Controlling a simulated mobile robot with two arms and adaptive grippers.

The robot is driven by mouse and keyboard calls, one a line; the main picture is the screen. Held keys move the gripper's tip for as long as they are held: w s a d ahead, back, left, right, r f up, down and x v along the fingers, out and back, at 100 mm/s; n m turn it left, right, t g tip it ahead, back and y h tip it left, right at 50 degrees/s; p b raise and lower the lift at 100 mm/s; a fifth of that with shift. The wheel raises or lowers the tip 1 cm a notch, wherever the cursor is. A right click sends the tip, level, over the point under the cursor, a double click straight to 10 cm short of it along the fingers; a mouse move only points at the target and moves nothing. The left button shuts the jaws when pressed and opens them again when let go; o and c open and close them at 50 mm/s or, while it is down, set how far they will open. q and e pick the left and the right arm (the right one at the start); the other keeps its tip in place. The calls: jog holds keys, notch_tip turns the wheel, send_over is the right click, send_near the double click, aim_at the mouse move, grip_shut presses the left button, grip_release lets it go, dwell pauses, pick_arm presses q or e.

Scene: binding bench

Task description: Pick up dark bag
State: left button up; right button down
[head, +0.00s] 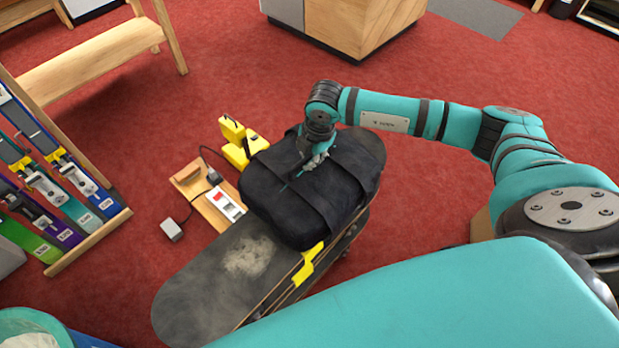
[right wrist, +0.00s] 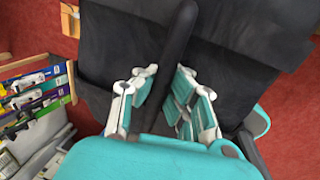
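The dark bag (head: 290,205) is a black soft case with straps, lying on top of a long dark board (head: 205,285). My right gripper (head: 316,160) is over the top of the bag, pointing down at its handle. In the right wrist view the two fingers (right wrist: 164,90) stand on either side of the black handle (right wrist: 176,45), close to it, with the bag (right wrist: 235,45) behind. The fingers look parted; contact with the handle is not clear. My left gripper is not in view.
A yellow tool (head: 240,140) and a wooden block with a red-and-white switch (head: 226,204) are left of the bag. A wooden cabinet (head: 350,25) is behind. Red carpet is clear between.

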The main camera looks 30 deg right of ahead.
jog(key=shift+w+r, duration=0.1)
jog(key=shift+r, duration=0.05)
dwell(0.4)
jog(key=shift+r+p, duration=0.6)
jog(key=shift+r, duration=0.1)
jog(key=shift+r+p, duration=0.95)
jog(key=shift+r, duration=0.35)
jog(key=shift+s+a+r+p, duration=0.1)
jog(key=shift+s+p, duration=0.3)
jog(key=shift+s, duration=0.5)
jog(key=s+a+r+p, duration=0.2)
jog(key=s+p, duration=0.1)
jog(key=s, duration=1.1)
notch_tip(320, 180, up, 23)
jog(key=p, duration=1.5)
jog(key=shift+r+p, duration=0.15)
jog(key=shift+p, duration=0.15)
jog(key=shift+a, duration=0.1)
